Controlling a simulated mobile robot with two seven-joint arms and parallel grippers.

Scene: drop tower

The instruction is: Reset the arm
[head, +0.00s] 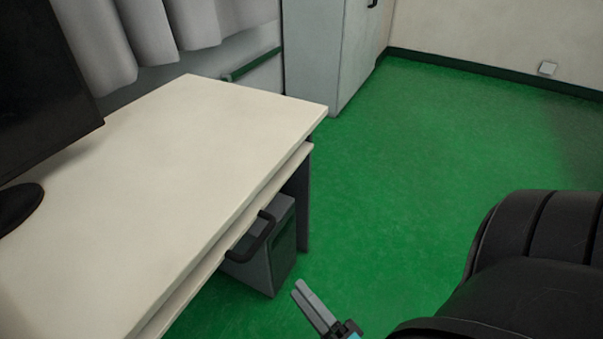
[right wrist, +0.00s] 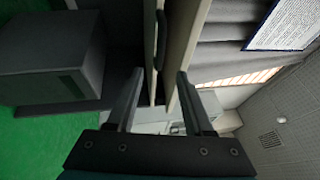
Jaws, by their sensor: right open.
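My right gripper (head: 312,304) shows at the bottom of the head view, over the green floor just right of the desk's front edge. Its fingers are grey and point up and to the left. In the right wrist view my right gripper (right wrist: 160,88) has its two fingers well apart with nothing between them. Beyond the fingers, the edges of the desk (right wrist: 176,45) run through the gap, apparently without contact. My left gripper is in neither view.
A pale desk (head: 190,150) with a dark monitor (head: 45,90) fills the left. A black handle (head: 251,238) juts from its front, with a grey box (head: 262,262) beneath. A grey cabinet (head: 325,50) stands behind.

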